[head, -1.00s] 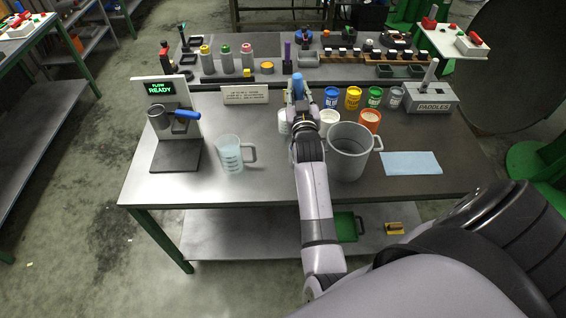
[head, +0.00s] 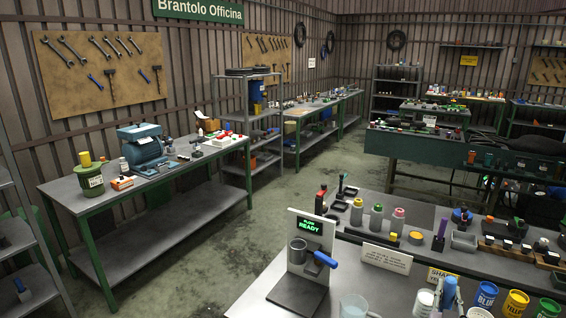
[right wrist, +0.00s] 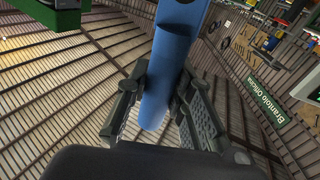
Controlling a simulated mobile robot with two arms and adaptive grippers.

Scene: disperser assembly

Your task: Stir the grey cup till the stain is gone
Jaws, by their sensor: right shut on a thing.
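My right gripper (head: 438,308) shows only in part at the bottom edge of the head view. It is shut on a blue handle (head: 449,289) that stands up from it. In the right wrist view the blue handle (right wrist: 165,75) lies between the two dark fingers (right wrist: 160,110); its working end is not seen. The large grey cup on the bench is below the head view now, so its inside and any stain are hidden. A smaller grey cup (head: 297,251) sits in the flow stand (head: 308,236). My left gripper is not in view.
Beside the gripper are a white tub (head: 424,302), a blue tin (head: 485,295) and a yellow tin (head: 515,303). A clear jug (head: 354,306) stands to the left. Bottles and a sign (head: 387,257) are behind. Other benches line the workshop.

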